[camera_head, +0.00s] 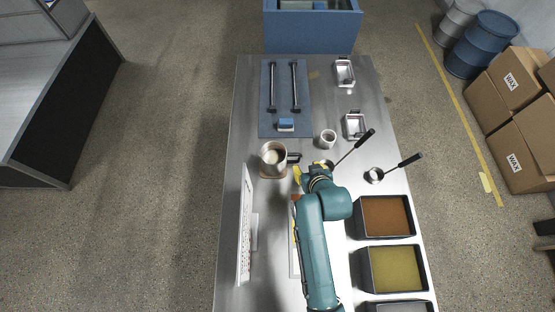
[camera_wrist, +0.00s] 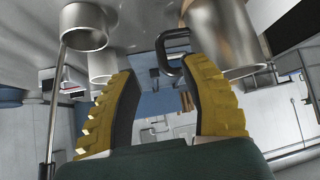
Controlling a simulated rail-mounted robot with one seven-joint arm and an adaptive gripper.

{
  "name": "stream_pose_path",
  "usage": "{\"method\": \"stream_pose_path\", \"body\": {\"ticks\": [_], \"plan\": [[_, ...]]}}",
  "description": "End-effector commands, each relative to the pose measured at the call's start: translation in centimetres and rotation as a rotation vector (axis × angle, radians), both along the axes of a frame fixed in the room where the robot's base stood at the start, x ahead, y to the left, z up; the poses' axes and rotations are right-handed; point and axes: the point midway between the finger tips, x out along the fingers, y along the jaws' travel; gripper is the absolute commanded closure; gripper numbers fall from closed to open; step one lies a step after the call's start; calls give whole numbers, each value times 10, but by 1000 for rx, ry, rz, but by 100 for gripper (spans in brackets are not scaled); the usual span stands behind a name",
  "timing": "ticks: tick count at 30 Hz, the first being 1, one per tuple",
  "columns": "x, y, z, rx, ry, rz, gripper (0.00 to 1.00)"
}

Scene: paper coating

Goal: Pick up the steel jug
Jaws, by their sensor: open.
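The steel jug (camera_head: 269,151) stands upright on a small brown pad on the steel table, with its dark handle (camera_head: 294,158) pointing right. My gripper (camera_head: 311,166) is just right of the handle, its yellow fingers apart and empty. In the wrist view, which appears upside down, the jug (camera_wrist: 218,28) is at the upper right, partly behind the right finger. Its dark handle (camera_wrist: 172,48) shows near the gap between the fingertips (camera_wrist: 162,68). I cannot tell whether a finger touches the jug.
A small cup (camera_head: 328,138) and two ladles, one at the right (camera_head: 374,175), stand close by. Trays of brown (camera_head: 387,197) and yellow material line the table's right side. A white upright board (camera_head: 245,225) stands at left. A blue mat (camera_head: 266,95) lies behind.

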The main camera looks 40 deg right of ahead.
Motion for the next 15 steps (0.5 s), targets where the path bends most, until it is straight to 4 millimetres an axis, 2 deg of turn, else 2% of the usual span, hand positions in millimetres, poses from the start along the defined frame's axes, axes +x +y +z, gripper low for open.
{"method": "stream_pose_path", "body": {"ticks": [3, 8, 15], "plan": [[15, -7, -17, 0, 0, 0, 55], [26, -12, -25, 0, -1, 0, 55], [54, -26, -50, -1, -1, 1, 55]]}}
